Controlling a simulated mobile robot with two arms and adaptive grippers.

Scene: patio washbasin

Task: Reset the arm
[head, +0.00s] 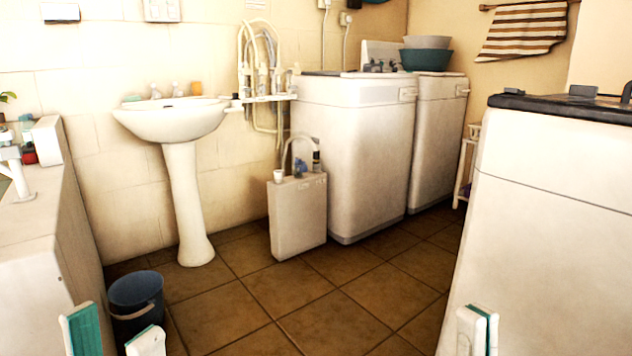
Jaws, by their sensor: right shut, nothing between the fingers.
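My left gripper (114,328) shows at the bottom left of the head view. Its two white fingers with green pads stand apart, with nothing visible between them. The dark blue bucket (137,292) is on the floor just behind these fingers. My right gripper (478,328) shows at the bottom, right of the middle, in front of the near white machine. Its fingers are together and hold nothing. Only the fingertips of both grippers are in view; the arms are hidden below the frame.
A white pedestal washbasin (180,122) stands at the back wall. A slim white box (298,215) stands on the tiles beside white washing machines (352,150). A counter (30,235) is at the left, a large white machine (560,235) at the right. The middle floor (330,310) is clear.

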